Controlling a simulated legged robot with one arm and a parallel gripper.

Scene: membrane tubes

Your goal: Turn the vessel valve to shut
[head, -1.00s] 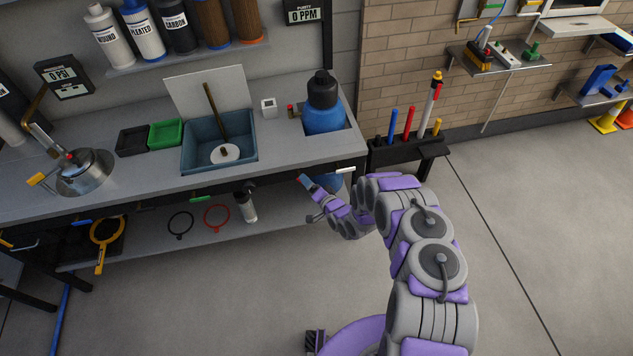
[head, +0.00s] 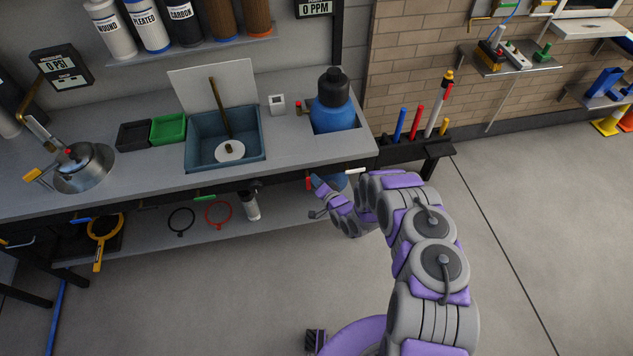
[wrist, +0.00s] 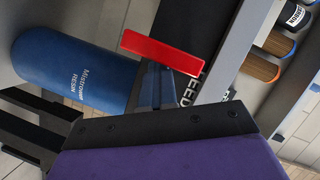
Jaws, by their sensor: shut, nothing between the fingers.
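A red lever handle (head: 308,183) sits at the bench's front edge, below the blue vessel (head: 332,115). In the wrist view the red handle (wrist: 160,52) lies crosswise just beyond my gripper's fingertips, beside a partly hidden label ending in "EED". The blue vessel's lower body (wrist: 70,70) is to its left. My gripper (head: 317,182) is shut and empty, close to the red handle; its fingers (wrist: 160,88) overlap the handle's view, so contact is unclear. Which lever is the vessel valve, I cannot tell.
A white handle (head: 357,170) and a green handle (head: 204,197) line the bench front. The bench top (head: 290,140) is above my gripper. A lower shelf (head: 150,238) holds rings and a yellow wrench (head: 104,232).

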